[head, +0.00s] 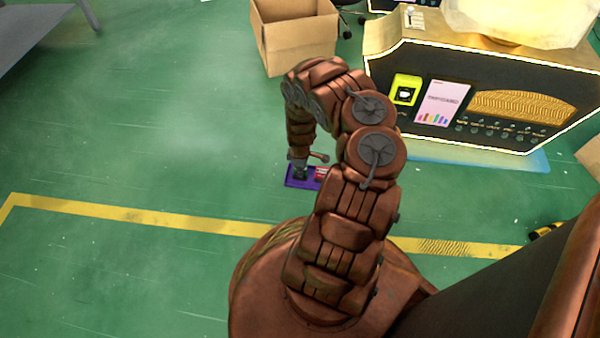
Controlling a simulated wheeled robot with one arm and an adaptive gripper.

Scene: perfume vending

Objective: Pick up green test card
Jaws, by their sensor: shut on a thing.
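My gripper (300,172) points down at a small flat purple thing (292,184) on the green floor, left of my arm's thick links. A red part (321,173) shows at the right of the purple thing. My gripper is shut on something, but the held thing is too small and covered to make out. I cannot pick out a green test card in this view; my own arm hides part of the spot.
A black vending machine (425,65) with a yellow-green panel (405,90) and a pink-white poster (444,103) stands at the upper right. An open cardboard box (300,45) stands left of it. A yellow floor line (150,216) crosses the floor. The left floor is clear.

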